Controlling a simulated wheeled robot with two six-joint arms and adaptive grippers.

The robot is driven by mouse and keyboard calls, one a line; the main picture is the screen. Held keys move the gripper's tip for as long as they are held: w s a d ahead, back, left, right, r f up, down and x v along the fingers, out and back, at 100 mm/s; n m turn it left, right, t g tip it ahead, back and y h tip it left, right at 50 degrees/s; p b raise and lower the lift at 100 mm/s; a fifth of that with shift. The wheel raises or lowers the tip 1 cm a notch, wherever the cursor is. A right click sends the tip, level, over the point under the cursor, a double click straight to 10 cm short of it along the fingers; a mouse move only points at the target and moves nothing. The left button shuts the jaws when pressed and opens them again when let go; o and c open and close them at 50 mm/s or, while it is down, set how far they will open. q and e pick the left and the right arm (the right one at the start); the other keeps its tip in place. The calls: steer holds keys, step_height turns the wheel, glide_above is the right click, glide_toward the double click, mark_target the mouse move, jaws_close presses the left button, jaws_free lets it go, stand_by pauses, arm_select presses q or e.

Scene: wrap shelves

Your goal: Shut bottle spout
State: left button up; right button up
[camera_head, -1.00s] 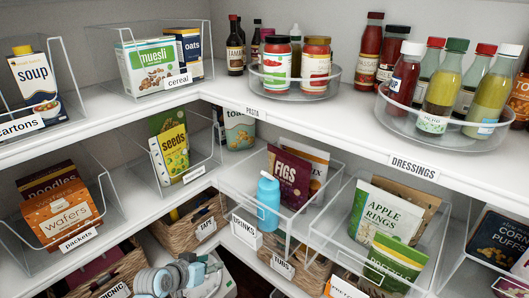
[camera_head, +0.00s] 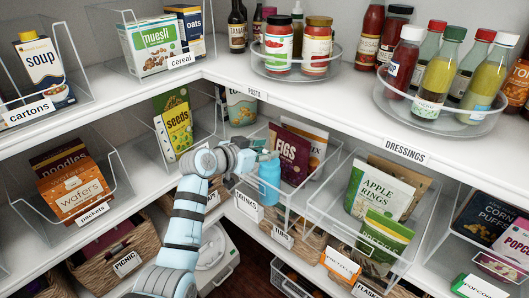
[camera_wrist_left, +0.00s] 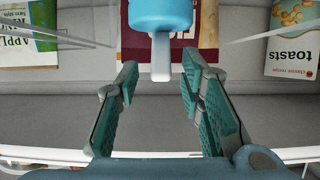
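A light-blue bottle (camera_head: 269,183) stands upright at the front of the clear bin with the figs bag on the middle shelf. My left gripper (camera_head: 258,157) is beside its top in the head view and hides part of the cap. In the left wrist view the blue bottle top (camera_wrist_left: 160,14) is at the upper middle, with a pale spout (camera_wrist_left: 161,57) sticking out from it toward the gripper. My left gripper (camera_wrist_left: 160,70) is open, and the spout's end lies between its fingertips without visible contact. My right gripper is in neither view.
Clear bin walls stand around the bottle, with the FIGS bag (camera_head: 291,155) behind it. An apple rings bag (camera_head: 379,190) stands in the bin to the right, a seeds bag (camera_head: 174,124) to the left. The upper shelf (camera_head: 330,118) runs overhead.

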arm_select(q)
steer(key=shift+w+d+f, duration=0.15)
steer(key=shift+w, duration=0.05)
steer(key=shift+c, duration=0.6)
